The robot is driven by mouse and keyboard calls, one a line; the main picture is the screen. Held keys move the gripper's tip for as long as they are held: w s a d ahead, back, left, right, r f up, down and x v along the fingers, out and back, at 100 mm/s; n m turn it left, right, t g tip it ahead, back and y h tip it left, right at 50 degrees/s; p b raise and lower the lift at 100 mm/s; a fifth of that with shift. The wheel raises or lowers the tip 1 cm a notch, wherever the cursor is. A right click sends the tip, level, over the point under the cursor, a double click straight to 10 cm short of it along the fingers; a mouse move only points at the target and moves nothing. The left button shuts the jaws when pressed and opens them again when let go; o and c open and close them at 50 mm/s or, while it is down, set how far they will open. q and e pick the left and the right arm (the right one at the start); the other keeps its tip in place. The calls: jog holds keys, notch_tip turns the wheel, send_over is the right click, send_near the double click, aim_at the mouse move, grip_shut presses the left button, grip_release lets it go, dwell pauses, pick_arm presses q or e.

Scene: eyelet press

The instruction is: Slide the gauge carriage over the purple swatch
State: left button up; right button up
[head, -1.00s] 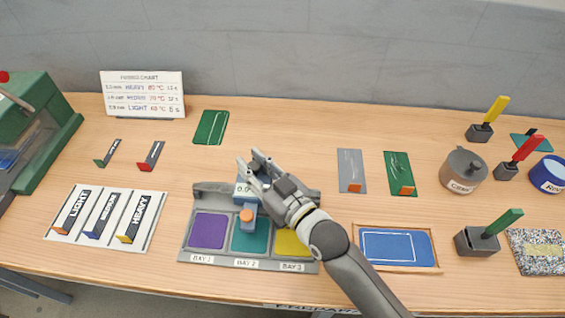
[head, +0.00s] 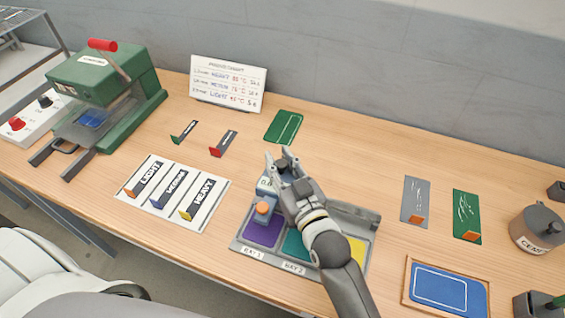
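The gauge carriage (head: 267,187) is a blue-grey block with a small display and an orange knob (head: 262,208). It sits on the rail of the grey bay tray (head: 234,246), at its left end. Its front arm reaches over the purple swatch (head: 262,233) in Bay 1, whose lower part stays visible. The teal swatch (head: 296,244) is partly hidden by my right arm. My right gripper (head: 279,158) is beside the carriage on its right, fingertips apart with nothing seen between them; whether it touches the carriage is unclear. My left gripper is out of view.
A green press (head: 105,85) stands at the far left. The LIGHT, MEDIUM and HEAVY card (head: 218,203) lies left of the tray. A chart (head: 228,83) stands behind. A blue pad (head: 440,285) in a wooden frame lies to the right.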

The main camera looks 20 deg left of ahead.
jog(key=o, duration=0.4)
jog(key=shift+a, duration=0.35)
jog(key=shift+c, duration=0.2)
jog(key=shift+d, duration=0.15)
jog(key=shift+s+d, duration=0.35)
jog(key=v, duration=1.1)
jog(key=shift+r, duration=0.1)
